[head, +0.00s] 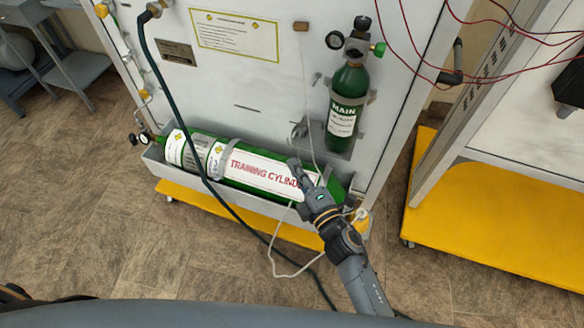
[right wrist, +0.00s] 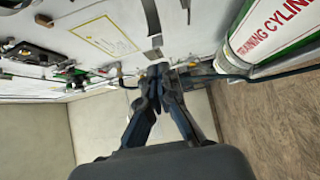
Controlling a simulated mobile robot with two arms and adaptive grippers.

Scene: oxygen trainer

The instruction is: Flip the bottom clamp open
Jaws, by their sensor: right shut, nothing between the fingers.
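The green MAIN cylinder (head: 349,85) stands upright against the white panel, in a grey bracket. A small grey latch part (head: 317,79) shows left of its upper body. A larger grey metal piece (head: 299,129) sits lower, left of its label; it looks like the bottom clamp, but its open or shut state is too small to tell. My right gripper (head: 294,165) is shut and empty just below that piece, in front of the training cylinder (head: 268,172). In the right wrist view its fingertips (right wrist: 159,74) are together, close to grey metal parts by the panel. My left gripper is not in view.
The training cylinder lies in a grey trough (head: 240,206) along the panel's foot. A dark hose (head: 172,95) and a pale cord (head: 272,258) hang across the front. A yellow-based rack (head: 500,240) stands at the right.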

